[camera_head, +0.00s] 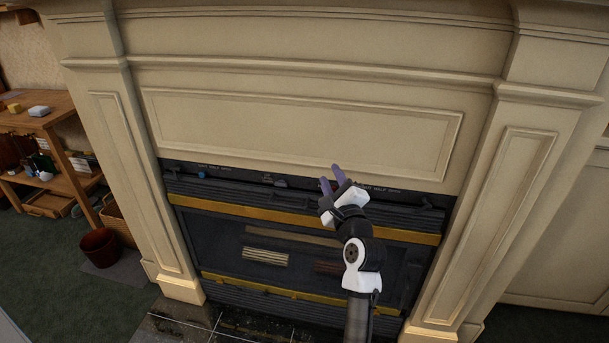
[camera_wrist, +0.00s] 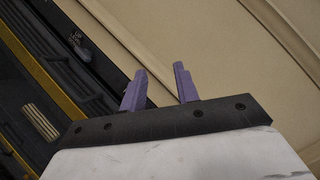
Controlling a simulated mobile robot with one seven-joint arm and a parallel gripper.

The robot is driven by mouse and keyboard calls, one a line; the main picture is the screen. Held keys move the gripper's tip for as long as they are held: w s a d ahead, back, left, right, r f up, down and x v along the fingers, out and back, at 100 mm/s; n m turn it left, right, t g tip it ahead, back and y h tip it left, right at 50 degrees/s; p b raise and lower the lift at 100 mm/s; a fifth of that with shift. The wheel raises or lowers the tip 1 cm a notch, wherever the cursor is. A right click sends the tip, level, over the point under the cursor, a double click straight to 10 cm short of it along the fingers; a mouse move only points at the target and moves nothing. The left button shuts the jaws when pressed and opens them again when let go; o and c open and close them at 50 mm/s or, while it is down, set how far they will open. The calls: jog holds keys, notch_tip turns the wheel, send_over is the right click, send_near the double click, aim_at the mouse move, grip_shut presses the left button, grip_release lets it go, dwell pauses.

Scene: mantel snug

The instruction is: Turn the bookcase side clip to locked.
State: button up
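I cannot pick out a clip on a bookcase in either view. A wooden shelf unit (camera_head: 66,161) stands at the far left in the head view, and no clip shows clearly on it. My gripper (camera_head: 330,176) is in front of the dark control strip at the top of the fireplace insert. Its two purple fingers are apart with nothing between them, as the wrist view (camera_wrist: 160,70) also shows. A small reddish part of the strip shows behind the fingers, partly hidden by them.
The cream mantel (camera_head: 300,122) surrounds the black fireplace insert (camera_head: 217,230), which has brass bars. A reddish-brown pot (camera_head: 99,248) stands on the floor at left.

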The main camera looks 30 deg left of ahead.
jog(key=s+a+r+n+g+y+b, duration=0.1)
jog(key=s+a+r+n+y+b, duration=0.1)
jog(key=a+n, duration=0.2)
jog(key=shift+a, duration=1.25)
jog(key=shift+c, duration=0.3)
